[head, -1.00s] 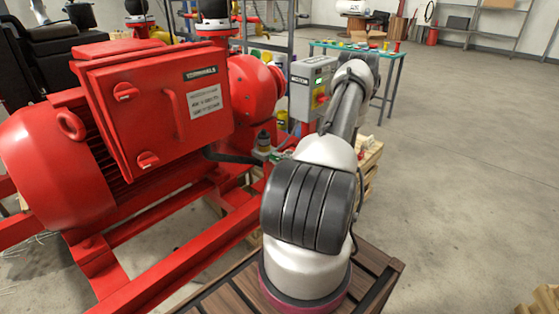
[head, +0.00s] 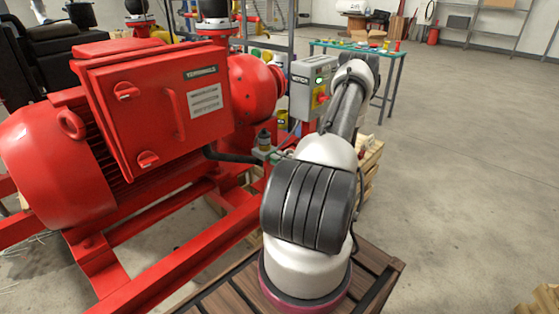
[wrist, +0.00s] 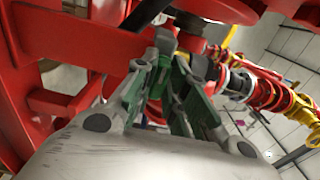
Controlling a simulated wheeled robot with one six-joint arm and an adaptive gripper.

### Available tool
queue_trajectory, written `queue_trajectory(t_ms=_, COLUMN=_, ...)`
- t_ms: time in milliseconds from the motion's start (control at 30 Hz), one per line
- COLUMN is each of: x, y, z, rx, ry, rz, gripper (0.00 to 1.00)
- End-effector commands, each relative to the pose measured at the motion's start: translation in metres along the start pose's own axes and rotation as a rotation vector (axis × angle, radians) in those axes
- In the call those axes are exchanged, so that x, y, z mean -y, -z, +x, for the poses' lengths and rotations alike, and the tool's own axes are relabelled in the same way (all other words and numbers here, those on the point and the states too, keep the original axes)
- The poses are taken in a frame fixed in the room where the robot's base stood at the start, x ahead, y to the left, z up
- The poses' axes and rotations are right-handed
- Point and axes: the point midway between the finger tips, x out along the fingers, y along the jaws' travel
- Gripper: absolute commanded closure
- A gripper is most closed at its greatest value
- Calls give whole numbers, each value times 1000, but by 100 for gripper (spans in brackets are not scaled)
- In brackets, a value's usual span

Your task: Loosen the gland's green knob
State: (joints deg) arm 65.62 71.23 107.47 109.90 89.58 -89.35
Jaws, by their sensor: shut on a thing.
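In the wrist view my gripper (wrist: 168,62) has its two grey fingers with green pads converged at the tips. They are closed on a small part at the red machine, which I take to be the gland's green knob (wrist: 201,66). The fingers and pads cover most of it, so its turn cannot be read. In the head view, green also shows at the gland (head: 263,153), below a small amber-and-dark cup beside the red pump. My arm hides the gripper's tips there.
The red motor with its terminal box (head: 160,95) fills the left. A grey motor switch box (head: 312,85) stands behind my arm. Red frame rails (head: 175,250) run below. A wooden crate (head: 371,160) is right of the arm.

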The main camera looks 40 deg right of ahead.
Motion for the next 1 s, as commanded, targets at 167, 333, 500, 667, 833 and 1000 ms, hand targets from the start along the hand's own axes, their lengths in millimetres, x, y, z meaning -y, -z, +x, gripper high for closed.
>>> queue_trajectory(t_ms=167, x=-1, y=0, z=0, rx=0, ry=-3, rz=-6, gripper=100)
queue_trajectory(t_ms=333, x=-1, y=0, z=0, rx=0, ry=-3, rz=-5, gripper=100)
queue_trajectory(t_ms=500, x=-1, y=0, z=0, rx=0, ry=-2, rz=-5, gripper=68)
queue_trajectory(t_ms=667, x=-1, y=0, z=0, rx=0, ry=-2, rz=-5, gripper=64)
queue_trajectory(t_ms=833, x=0, y=0, z=-1, rx=0, ry=-1, rz=-5, gripper=64)
queue_trajectory(t_ms=1000, x=-1, y=1, z=-19, rx=-3, ry=-1, rz=-5, gripper=64)
